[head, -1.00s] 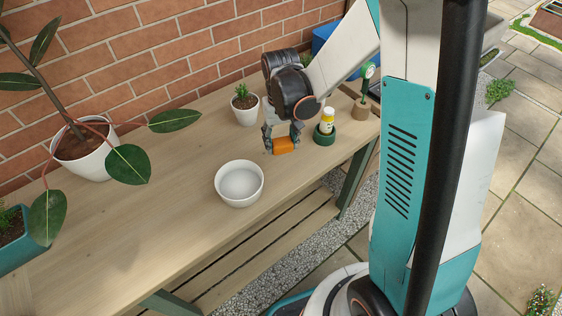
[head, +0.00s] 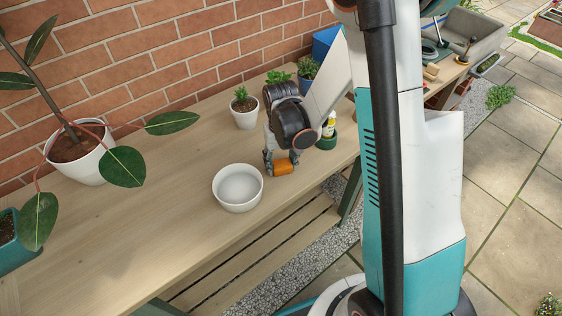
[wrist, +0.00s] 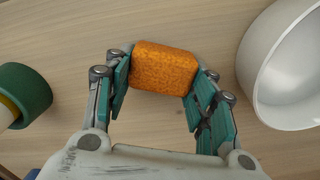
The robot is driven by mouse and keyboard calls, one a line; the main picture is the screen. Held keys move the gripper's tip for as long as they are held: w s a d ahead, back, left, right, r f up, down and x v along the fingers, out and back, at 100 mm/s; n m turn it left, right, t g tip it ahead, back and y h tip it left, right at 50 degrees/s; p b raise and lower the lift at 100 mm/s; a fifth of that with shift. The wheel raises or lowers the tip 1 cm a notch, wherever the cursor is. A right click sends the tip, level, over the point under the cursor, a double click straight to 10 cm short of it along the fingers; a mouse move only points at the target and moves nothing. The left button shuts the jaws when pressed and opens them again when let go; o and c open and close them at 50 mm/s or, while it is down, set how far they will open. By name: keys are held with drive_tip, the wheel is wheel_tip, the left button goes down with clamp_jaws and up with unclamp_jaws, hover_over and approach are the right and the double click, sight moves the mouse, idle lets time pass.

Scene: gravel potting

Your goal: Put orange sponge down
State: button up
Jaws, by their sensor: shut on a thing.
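The orange sponge (head: 283,167) is a small block with rounded corners, low over the wooden bench or on it; I cannot tell whether it touches the wood. In the wrist view the sponge (wrist: 163,69) sits between both finger pads. My gripper (wrist: 161,85) is shut on it, with a teal pad against each end. In the head view my gripper (head: 281,160) points down, just right of the white bowl, and my wrist hides part of it.
The white bowl (head: 224,199) stands close beside the sponge; its rim also shows in the wrist view (wrist: 251,75). A green holder (head: 327,143) with a yellow-and-white bottle (head: 329,127) stands to the right. A small potted plant (head: 245,117) is behind. Left of the bowl the bench (head: 130,230) is clear.

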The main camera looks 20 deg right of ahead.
drive_tip(key=shift+f, duration=0.2)
drive_tip(key=o, duration=1.1)
drive_tip(key=shift+r, duration=0.1)
wheel_tip(320, 180, up, 12)
drive_tip(key=p, duration=0.4)
wheel_tip(320, 180, up, 12)
drive_tip(key=t, duration=0.3)
hover_over(281, 161)
drive_tip(key=s, duration=0.6)
drive_tip(key=s+r+n+t, duration=0.1)
drive_tip(key=s+r+t, duration=0.3)
drive_tip(key=s, duration=0.6)
drive_tip(key=shift+r, duration=0.7)
